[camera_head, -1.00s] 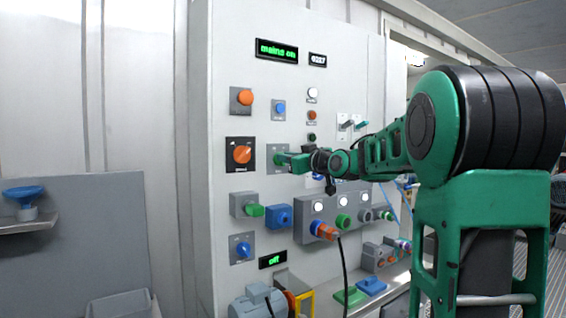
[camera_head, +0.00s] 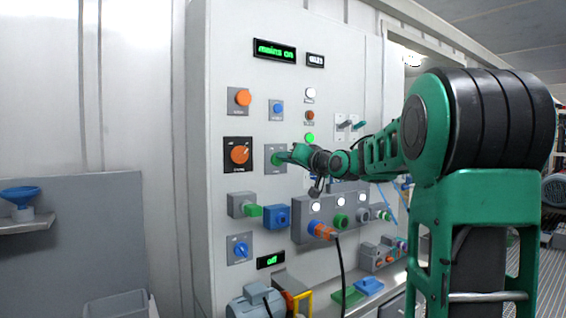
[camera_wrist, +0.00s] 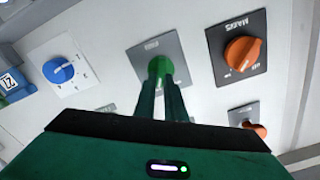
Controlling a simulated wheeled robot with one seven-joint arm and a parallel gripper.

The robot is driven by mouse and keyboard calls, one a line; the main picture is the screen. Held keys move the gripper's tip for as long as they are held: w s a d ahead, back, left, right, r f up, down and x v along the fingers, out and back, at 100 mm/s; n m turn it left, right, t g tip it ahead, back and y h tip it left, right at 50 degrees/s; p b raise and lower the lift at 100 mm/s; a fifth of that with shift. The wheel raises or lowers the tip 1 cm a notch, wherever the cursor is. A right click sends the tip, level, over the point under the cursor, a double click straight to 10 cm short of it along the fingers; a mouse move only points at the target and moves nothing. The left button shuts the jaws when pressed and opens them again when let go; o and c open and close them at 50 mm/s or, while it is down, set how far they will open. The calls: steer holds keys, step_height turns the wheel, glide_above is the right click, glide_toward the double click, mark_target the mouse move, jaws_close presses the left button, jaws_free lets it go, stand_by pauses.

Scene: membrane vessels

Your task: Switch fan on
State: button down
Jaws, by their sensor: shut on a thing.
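A green knob on a grey plate (camera_head: 269,150) sits on the tall panel, right of the orange mains switch (camera_head: 240,154). In the wrist view the round green knob (camera_wrist: 160,66) is between the fingertips of my gripper (camera_wrist: 161,88), which is shut on it. In the head view my gripper (camera_head: 287,157) reaches the plate from the right and covers part of the knob. The label above the knob is too small to read. A round indicator (camera_head: 310,138) to the upper right is lit green. The top display (camera_head: 275,49) reads "mains on".
A blue rotary knob (camera_head: 240,249) and a display reading "off" (camera_head: 270,260) are lower on the panel. A green plug (camera_head: 253,211), a blue box (camera_head: 277,216) and a socket row with a black cable (camera_head: 342,270) lie below my gripper. Switch levers (camera_head: 350,124) are to the right.

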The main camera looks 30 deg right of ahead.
steer(key=shift+f, duration=0.15)
stand_by(0.3)
steer(key=c, duration=1.8)
jaws_free()
steer(key=s, duration=1)
steer(key=shift+s+d, duration=0.2)
steer(key=shift+s, duration=0.15)
